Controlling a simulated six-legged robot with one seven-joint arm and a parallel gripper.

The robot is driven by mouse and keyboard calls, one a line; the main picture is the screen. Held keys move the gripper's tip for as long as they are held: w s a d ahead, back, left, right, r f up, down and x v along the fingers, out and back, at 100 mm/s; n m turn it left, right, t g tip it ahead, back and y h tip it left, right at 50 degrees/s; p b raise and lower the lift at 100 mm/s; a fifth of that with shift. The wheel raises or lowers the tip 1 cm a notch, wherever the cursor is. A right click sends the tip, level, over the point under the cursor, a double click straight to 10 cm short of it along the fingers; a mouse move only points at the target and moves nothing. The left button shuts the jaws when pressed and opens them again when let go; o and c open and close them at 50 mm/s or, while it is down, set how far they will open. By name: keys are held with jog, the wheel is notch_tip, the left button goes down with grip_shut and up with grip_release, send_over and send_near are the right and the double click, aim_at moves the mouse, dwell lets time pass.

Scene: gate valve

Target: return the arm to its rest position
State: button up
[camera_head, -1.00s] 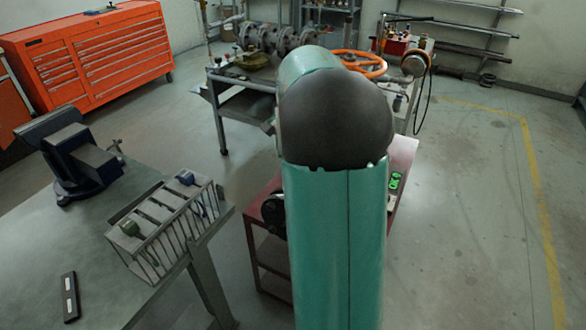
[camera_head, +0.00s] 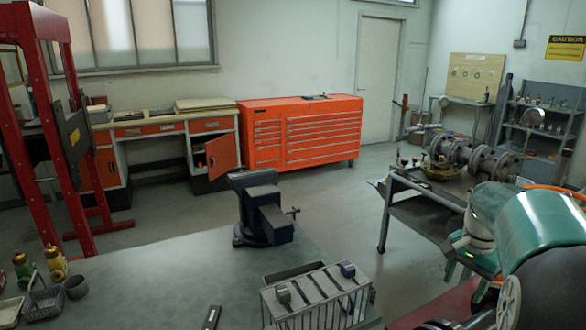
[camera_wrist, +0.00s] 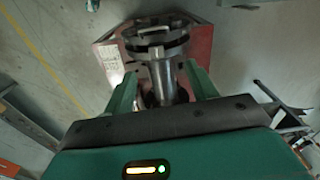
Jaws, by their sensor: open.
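My gripper (camera_wrist: 160,75) shows in the wrist view with its two green fingers spread apart. A grey metal flanged part with a round shaft (camera_wrist: 162,80) lies in line with the gap between them. The fingers do not close on it, and I cannot tell how far beyond the tips it is. A red surface (camera_wrist: 112,55) is behind it.
A metal valve assembly (camera_head: 483,160) sits on a grey bench at right. A blue vise (camera_head: 262,212) and a wire rack (camera_head: 318,300) stand on the near table (camera_head: 150,275). An orange tool chest (camera_head: 305,135) and a red frame (camera_head: 70,130) stand behind. Floor is open mid-scene.

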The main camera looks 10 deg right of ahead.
jog(key=s+a+r+n+t, duration=0.1)
jog(key=s+a+r+n, duration=0.2)
jog(key=a, duration=0.5)
jog(key=s+a+r+n+t, duration=0.2)
jog(key=s+a+n, duration=0.1)
jog(key=a, duration=0.6)
jog(key=s+a+f+n+t, duration=0.2)
jog(key=s+a+n, duration=0.5)
jog(key=s+a, duration=0.3)
jog(key=shift+a, duration=0.6)
jog(key=shift+s, duration=0.1)
jog(key=shift+c, duration=0.3)
jog(key=c, duration=0.4)
jog(key=shift+d, duration=0.15)
